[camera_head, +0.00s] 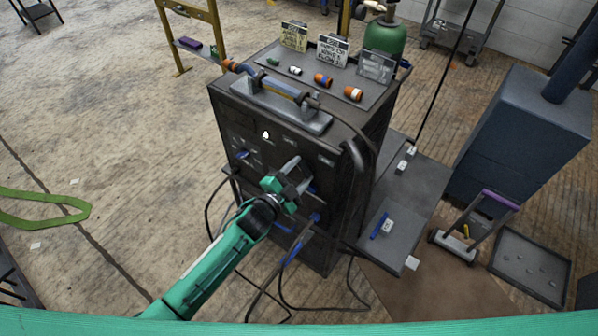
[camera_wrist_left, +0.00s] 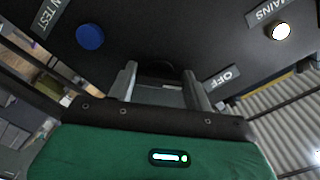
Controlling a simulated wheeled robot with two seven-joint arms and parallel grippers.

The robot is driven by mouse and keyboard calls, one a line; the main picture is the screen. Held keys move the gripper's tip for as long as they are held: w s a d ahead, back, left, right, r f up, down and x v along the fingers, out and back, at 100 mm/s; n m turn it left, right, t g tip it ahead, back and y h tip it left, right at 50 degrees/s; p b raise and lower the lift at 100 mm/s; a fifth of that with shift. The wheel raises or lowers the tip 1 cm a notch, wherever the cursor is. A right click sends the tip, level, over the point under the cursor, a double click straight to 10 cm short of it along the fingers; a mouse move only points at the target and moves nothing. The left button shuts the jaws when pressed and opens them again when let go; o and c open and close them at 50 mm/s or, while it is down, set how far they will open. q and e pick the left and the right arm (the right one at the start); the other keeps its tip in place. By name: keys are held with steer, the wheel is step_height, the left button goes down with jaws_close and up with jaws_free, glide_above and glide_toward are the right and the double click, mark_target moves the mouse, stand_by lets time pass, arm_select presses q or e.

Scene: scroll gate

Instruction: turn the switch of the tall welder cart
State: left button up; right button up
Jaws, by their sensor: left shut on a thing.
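The tall welder cart (camera_head: 228,122) is a dark box-shaped cabinet standing in the middle of the head view. My left gripper (camera_head: 293,176) is at its front panel, with the arm coming from the lower left. In the left wrist view the two grey fingers of my left gripper (camera_wrist_left: 162,84) point at the panel and are shut on the dark switch (camera_wrist_left: 164,69). The fingers hide most of the switch, and I cannot tell its exact angle. An OFF label (camera_wrist_left: 221,76) is right of the fingers. My right gripper is not in view.
The panel has a blue button (camera_wrist_left: 90,37) and a lit white MAINS lamp (camera_wrist_left: 280,31). A torch (camera_head: 268,84) lies on the cart top near caps and signs. Cables hang below the panel. A side shelf (camera_head: 408,200) juts right. The floor left of the cart is mostly clear.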

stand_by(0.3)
arm_select(q)
steer(key=o, duration=1)
steer(key=shift+a, duration=0.1)
steer(key=b+v, duration=0.2)
steer(key=v, duration=1.1)
steer(key=shift+s+a, duration=0.2)
steer(key=shift+s, duration=0.1)
